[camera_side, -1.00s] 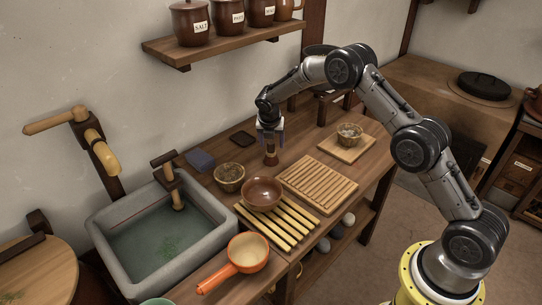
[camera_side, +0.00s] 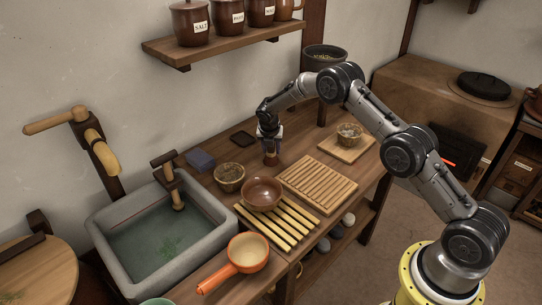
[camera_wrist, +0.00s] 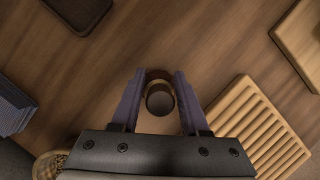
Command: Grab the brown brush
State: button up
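The brown brush (camera_side: 271,158) stands upright on the wooden bench, behind the slatted rack. My gripper (camera_side: 270,147) points down over it, and its fingers hide the brush's upper part in the side view. In the wrist view, the brush (camera_wrist: 160,99) shows end-on as a round dark top with a paler ring. It lies between the two purple-grey fingers of my gripper (camera_wrist: 159,76). The fingers are apart, one on each side of the brush. Narrow gaps seem to show beside it; contact is hard to judge.
A slatted wooden rack (camera_side: 318,184) lies right of the brush. A speckled bowl (camera_side: 229,177) and a brown bowl (camera_side: 262,193) stand to the left and front. A blue block (camera_side: 201,160) and a dark flat slab (camera_side: 242,139) lie behind. A small bowl (camera_side: 349,133) sits on a board.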

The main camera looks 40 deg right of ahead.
grip_shut()
jog(key=shift+r, duration=0.1)
